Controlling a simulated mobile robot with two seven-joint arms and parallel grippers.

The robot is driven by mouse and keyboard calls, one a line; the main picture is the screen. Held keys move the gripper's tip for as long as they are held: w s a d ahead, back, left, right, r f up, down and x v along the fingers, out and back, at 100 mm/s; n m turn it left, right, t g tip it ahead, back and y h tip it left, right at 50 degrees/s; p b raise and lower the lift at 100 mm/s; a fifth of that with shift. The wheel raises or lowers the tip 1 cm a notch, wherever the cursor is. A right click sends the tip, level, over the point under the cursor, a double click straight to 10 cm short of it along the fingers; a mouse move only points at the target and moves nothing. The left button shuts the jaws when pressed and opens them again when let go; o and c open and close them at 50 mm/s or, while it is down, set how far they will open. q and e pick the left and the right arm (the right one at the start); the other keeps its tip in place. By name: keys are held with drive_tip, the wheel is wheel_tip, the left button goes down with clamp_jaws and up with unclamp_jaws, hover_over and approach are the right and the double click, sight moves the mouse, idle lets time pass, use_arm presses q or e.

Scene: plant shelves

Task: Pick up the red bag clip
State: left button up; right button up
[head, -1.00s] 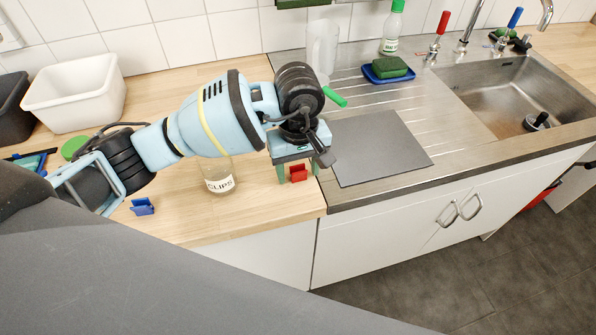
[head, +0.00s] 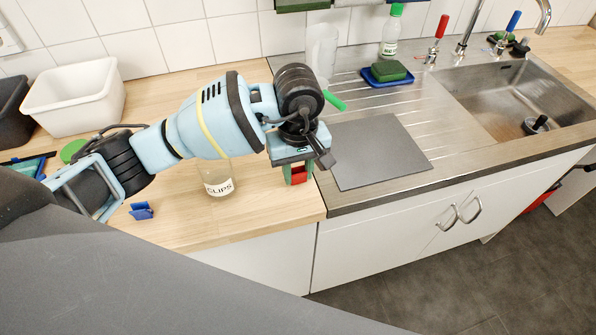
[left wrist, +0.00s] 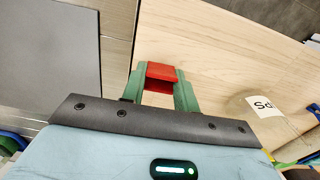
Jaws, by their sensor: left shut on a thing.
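The red bag clip (head: 298,176) is on the wooden counter near its front edge, beside the steel sink top. My left gripper (head: 296,173) points down over it, with its green fingers closed on the clip's two sides. In the left wrist view the red clip (left wrist: 161,75) sits between the fingertips (left wrist: 161,80), touching both. I cannot tell whether the clip is clear of the counter. My right gripper is not in view.
A clear jar labelled "CLIPS" (head: 218,178) stands left of the gripper. A blue clip (head: 141,211) lies farther left. A grey mat (head: 378,152) lies on the drainer to the right. A white tub (head: 76,97) stands at the back left.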

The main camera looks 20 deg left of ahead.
use_arm(q)
drive_tip(key=shift+r, duration=0.45)
drive_tip(key=shift+s+r, duration=0.2)
drive_tip(key=shift+r, duration=0.3)
drive_tip(key=shift+s+r, duration=0.15)
drive_tip(key=shift+r, duration=0.35)
drive_tip(key=s+d+r+b, duration=0.1)
drive_tip(key=s+d, duration=0.2)
drive_tip(key=s, duration=1.2)
drive_tip(key=shift+r, duration=0.25)
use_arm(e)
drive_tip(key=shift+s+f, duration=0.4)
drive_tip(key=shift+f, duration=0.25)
